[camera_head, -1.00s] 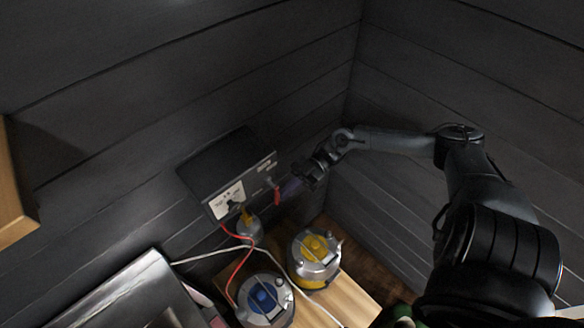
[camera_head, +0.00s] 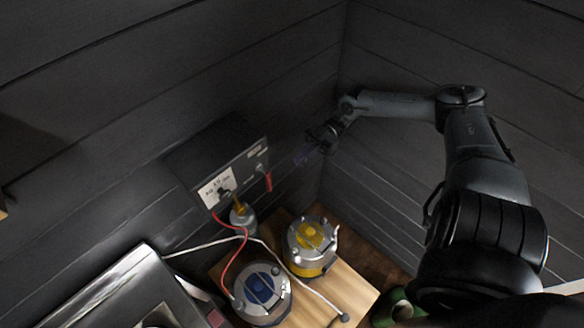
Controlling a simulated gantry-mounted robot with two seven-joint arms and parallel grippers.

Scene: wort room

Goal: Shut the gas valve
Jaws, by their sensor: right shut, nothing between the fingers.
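A dark panel box (camera_head: 208,160) is fixed to the dark plank wall, left of centre. A small red lever (camera_head: 268,181) hangs down at the right end of its front; it looks like a valve handle, though I cannot be certain it is the gas valve. My right gripper (camera_head: 304,156) is shut and empty, up and right of the red lever and apart from it. Its fingertips are dim and blurred against the wall. My left gripper is not in view.
Below the panel, a wooden top (camera_head: 345,285) carries a yellow-topped canister (camera_head: 311,246) and a blue-topped canister (camera_head: 262,293). A red hose (camera_head: 229,262) and a white cable (camera_head: 200,249) run there. A metal box (camera_head: 120,290) stands at lower left.

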